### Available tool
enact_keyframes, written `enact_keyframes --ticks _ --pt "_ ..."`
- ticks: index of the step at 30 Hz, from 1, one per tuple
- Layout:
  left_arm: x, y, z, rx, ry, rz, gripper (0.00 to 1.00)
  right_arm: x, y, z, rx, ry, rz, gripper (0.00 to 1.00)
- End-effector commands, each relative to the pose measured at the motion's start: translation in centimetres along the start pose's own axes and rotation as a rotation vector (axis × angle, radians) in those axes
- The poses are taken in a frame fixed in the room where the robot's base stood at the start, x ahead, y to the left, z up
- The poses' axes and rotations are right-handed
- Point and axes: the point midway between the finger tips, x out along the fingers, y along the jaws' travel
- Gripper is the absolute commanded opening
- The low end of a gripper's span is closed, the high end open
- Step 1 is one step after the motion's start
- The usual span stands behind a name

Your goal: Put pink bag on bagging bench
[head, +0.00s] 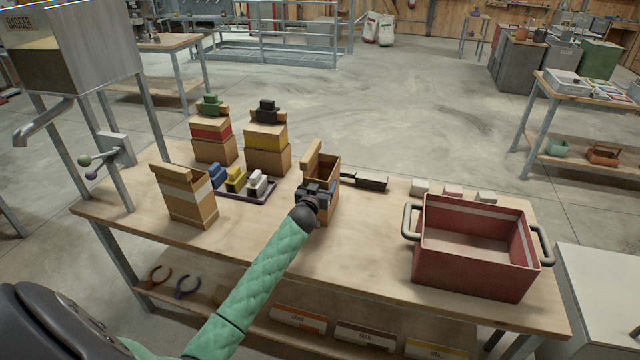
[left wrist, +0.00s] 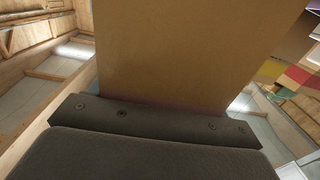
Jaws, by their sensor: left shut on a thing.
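My left gripper (head: 313,192) is shut on a brown paper bag (head: 328,172) with an open top flap, upright at the middle of the wooden bench (head: 300,255). The gripper covers much of its front side, and I cannot tell whether it touches the bench top. In the left wrist view the bag (left wrist: 185,60) fills the middle above the dark gripper (left wrist: 150,125), with a faint pinkish tint at its lower edge. No clear pink band shows on it. My right gripper is not in view.
Red-banded (head: 211,132) and yellow-banded (head: 267,138) bags stand behind. A red crate (head: 472,270) stands at right. Bench space in front is clear.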

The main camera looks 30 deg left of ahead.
Motion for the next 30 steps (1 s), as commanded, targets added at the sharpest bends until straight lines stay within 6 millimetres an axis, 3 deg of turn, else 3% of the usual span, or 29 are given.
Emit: enact_keyframes --ticks 6,7,10,23,26,30 --pt "0.0 0.0 0.3 0.0 0.0 0.0 0.1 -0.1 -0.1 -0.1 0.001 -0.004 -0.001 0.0" --pt "0.0 0.0 0.2 0.0 0.0 0.0 0.8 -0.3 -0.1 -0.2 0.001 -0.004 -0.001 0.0" --pt "0.0 0.0 0.2 0.0 0.0 0.0 0.98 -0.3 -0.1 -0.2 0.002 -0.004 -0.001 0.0" --pt "0.0 0.0 -0.2 0.0 0.001 0.0 0.98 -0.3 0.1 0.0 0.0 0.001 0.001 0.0" --pt "-0.9 0.1 0.1 0.0 0.002 0.001 0.98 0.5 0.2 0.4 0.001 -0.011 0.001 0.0" --pt "-2.8 0.1 0.3 -0.001 0.0 0.001 0.98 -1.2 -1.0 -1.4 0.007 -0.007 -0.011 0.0"
